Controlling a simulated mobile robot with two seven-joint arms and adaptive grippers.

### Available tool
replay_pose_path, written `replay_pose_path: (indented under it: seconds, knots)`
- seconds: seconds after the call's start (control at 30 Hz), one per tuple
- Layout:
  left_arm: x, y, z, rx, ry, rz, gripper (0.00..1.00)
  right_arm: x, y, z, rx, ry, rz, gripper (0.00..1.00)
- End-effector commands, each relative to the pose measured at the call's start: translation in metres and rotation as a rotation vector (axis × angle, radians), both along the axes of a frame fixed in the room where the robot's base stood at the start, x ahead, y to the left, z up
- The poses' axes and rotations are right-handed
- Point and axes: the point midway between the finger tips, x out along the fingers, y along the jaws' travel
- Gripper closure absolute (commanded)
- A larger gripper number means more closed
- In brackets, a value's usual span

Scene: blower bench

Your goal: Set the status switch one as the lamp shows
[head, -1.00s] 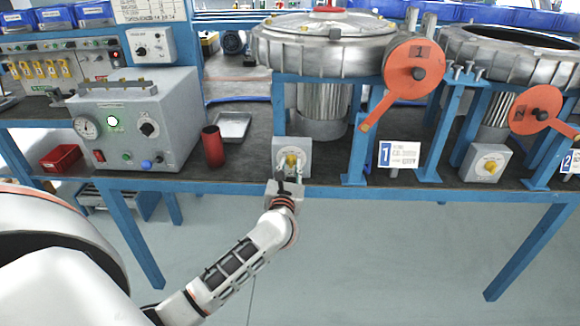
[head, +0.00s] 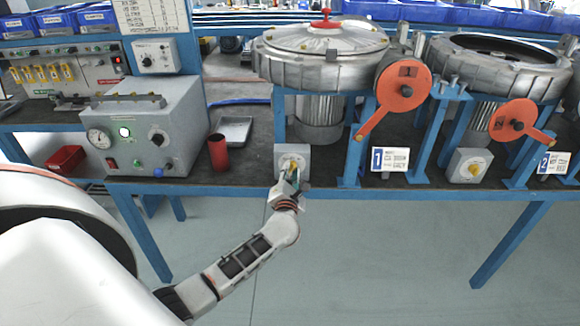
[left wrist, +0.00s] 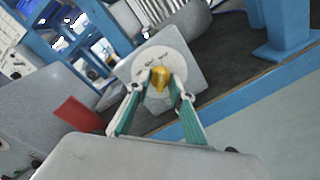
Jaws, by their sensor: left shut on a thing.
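Status switch one is a small grey box (head: 304,153) with a yellow knob on a round pale dial, at the bench's front edge beside the number 1 placard (head: 390,159). The knob (left wrist: 160,77) shows between the fingertips in the left wrist view. My left gripper (head: 290,172) is shut on the knob, its wrist tilted, and partly covers the dial in the head view. The dial marks are too small to read. A lamp (head: 125,132) on the grey control box glows green to white. My right gripper is not in view.
A red cup (head: 218,151) and a metal tray (head: 234,130) stand left of the switch. Blower one (head: 322,65), with an orange lever (head: 392,97), stands behind it. A second switch box (head: 467,166) is to the right.

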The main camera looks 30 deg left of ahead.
Motion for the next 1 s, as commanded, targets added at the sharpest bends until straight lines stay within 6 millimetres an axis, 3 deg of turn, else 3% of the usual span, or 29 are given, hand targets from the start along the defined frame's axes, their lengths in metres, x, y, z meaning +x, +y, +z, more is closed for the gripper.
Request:
replay_pose_path:
  seconds: [0.2, 0.77, 0.8, 0.83, 1.0]
  knots:
    - [0.0002, -0.0002, 0.0013, 0.065, 0.04, 0.0, 0.99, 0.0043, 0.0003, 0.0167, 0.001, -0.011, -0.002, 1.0]
    - [0.0001, -0.0001, -0.0001, 0.09, 0.056, 0.0, 0.99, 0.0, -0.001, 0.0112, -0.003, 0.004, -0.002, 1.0]
    - [0.0001, -0.0001, -0.0001, 0.09, 0.056, 0.0, 0.68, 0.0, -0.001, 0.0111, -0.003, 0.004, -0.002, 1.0]
    - [0.0001, -0.0001, -0.0001, 0.091, 0.055, -0.001, 0.61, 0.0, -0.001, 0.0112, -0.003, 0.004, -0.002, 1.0]
    - [0.0001, 0.0, -0.0001, 0.09, 0.055, 0.0, 0.61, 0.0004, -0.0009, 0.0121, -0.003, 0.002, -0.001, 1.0]
